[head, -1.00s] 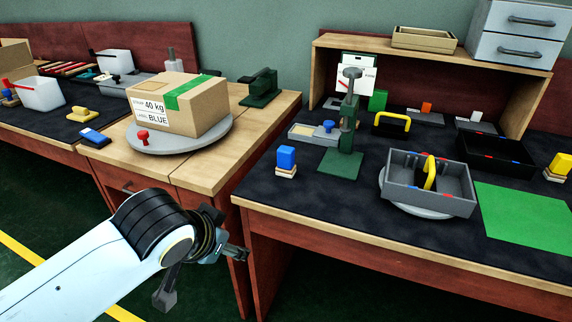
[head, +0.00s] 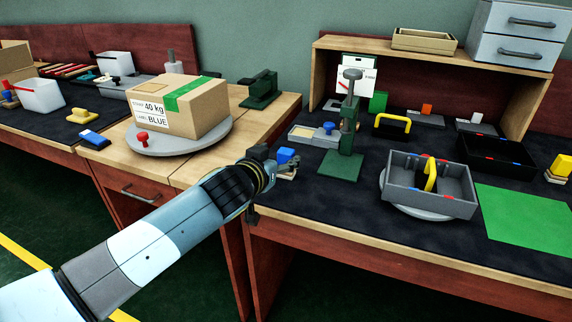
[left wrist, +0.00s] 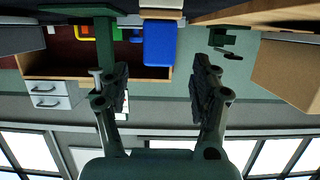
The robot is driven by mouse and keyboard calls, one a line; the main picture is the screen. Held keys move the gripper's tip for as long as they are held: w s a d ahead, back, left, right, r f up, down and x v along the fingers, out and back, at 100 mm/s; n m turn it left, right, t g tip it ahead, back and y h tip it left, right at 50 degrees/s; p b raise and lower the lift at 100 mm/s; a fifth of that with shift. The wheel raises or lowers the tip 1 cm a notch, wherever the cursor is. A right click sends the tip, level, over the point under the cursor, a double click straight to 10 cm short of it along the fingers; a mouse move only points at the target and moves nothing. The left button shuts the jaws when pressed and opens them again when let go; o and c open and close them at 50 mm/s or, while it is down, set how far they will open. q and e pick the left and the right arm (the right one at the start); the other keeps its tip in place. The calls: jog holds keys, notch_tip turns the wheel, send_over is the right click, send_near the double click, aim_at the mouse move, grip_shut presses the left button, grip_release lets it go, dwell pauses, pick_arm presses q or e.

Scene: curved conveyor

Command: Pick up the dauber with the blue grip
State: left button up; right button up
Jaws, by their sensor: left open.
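The dauber with the blue grip (head: 286,155) stands upright on the dark mat near the left front corner of the right-hand bench, on a pale wooden base. My left gripper (head: 268,158) is open just left of it and partly hides it. In the left wrist view the picture is upside down. There the blue grip (left wrist: 160,44) lies ahead of the two open fingers (left wrist: 161,80), in line with the gap between them. I see no finger closed on it. My right gripper is not in view.
A green press (head: 343,165) stands close to the right of the dauber. Behind is a shallow tray (head: 306,136) with a blue knob (head: 329,127). A grey divided box (head: 440,203) is farther right. A carton (head: 180,105) sits on the left bench.

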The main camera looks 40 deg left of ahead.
aim_at(284, 155)
pick_arm(q)
jog(key=x, duration=0.5)
jog(key=shift+f, duration=0.1)
jog(key=c, duration=1.3)
